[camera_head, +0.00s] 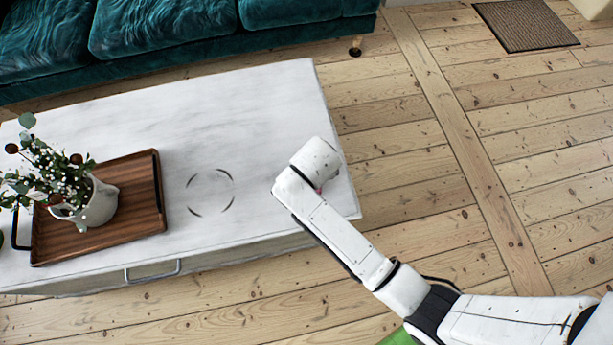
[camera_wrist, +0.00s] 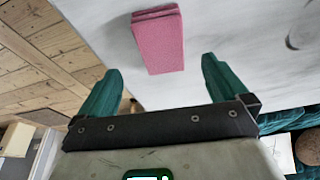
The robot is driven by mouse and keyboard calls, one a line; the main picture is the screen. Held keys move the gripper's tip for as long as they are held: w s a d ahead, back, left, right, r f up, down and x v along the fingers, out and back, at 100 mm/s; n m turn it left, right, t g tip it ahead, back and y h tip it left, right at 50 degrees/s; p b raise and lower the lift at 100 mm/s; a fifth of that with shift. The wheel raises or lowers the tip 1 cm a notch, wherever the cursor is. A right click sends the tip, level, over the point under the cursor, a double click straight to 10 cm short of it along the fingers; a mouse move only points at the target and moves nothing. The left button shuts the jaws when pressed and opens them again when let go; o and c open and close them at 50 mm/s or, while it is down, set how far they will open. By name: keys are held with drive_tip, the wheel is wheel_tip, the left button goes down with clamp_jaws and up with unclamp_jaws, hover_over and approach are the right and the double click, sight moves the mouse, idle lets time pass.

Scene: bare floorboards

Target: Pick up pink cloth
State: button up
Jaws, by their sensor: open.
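The pink cloth (camera_wrist: 158,40) is a folded, block-like bundle lying on the white marbled tabletop (camera_head: 240,105). In the head view only a small pink patch (camera_head: 318,189) shows beside the end of my arm, near the table's right end; the rest is hidden. My gripper (camera_wrist: 162,65) is open and empty, with its green fingers to the left and right of the cloth's near end in the wrist view. There is a gap on each side. I cannot tell how far above the cloth the fingertips are.
A wooden tray (camera_head: 152,225) with a potted plant (camera_head: 98,203) stands on the left of the table. A dark circular mark (camera_head: 211,192) lies on the tabletop. A teal sofa (camera_head: 160,30) is behind. Open floorboards (camera_head: 430,170) lie to the right.

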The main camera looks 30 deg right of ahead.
drive_tip(key=b+x, duration=0.1)
drive_tip(key=x, duration=0.5)
drive_tip(key=shift+w+f+b, duration=0.25)
drive_tip(key=shift+b, duration=0.1)
drive_tip(key=shift+c, duration=0.5)
drive_tip(key=c, duration=1)
drive_tip(key=shift+r, duration=0.1)
